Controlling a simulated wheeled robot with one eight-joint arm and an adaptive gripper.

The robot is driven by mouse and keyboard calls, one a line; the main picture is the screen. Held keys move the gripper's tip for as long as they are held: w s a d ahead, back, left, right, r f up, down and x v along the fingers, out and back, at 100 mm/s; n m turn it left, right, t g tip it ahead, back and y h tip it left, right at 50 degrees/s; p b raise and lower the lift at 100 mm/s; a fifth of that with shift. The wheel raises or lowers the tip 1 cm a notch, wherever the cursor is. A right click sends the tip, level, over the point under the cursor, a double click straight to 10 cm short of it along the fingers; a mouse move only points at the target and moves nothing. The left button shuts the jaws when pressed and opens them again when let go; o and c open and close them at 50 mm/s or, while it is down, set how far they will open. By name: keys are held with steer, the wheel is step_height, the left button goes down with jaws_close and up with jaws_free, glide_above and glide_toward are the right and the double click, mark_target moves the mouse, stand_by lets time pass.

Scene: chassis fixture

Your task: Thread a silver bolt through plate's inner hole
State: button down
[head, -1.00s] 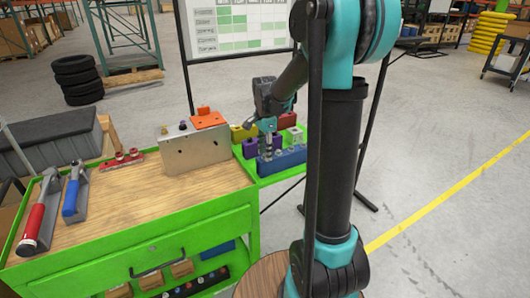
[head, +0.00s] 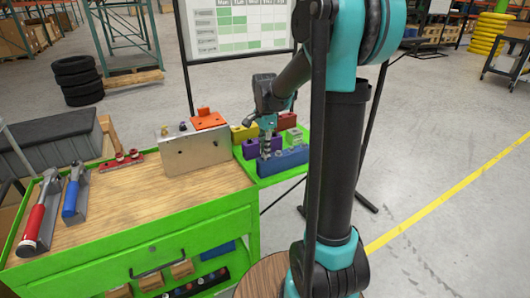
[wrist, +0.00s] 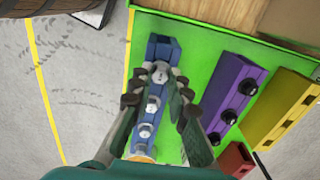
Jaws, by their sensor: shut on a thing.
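The silver metal plate (head: 195,155) stands upright on the wooden cart top, with small dark holes in its face. A blue block (head: 290,159) to its right holds silver bolts; the block also shows in the wrist view (wrist: 141,145). My gripper (head: 266,149) is over the left part of the blue block. In the wrist view my gripper (wrist: 161,75) points down at the block, with its fingertips shut on a silver bolt (wrist: 160,71). More silver bolts (wrist: 148,130) sit in the block below it. I cannot tell whether the held bolt is clear of the block.
A purple block (wrist: 234,90) with dark bolts, a yellow block (wrist: 285,112) and a red block (wrist: 237,160) stand beside the blue one on the green tray (wrist: 200,40). An orange piece (head: 208,120) rises behind the plate. Red and blue-handled tools (head: 72,195) lie at the cart's left.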

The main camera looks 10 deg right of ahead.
steer(key=shift+r, duration=2.85)
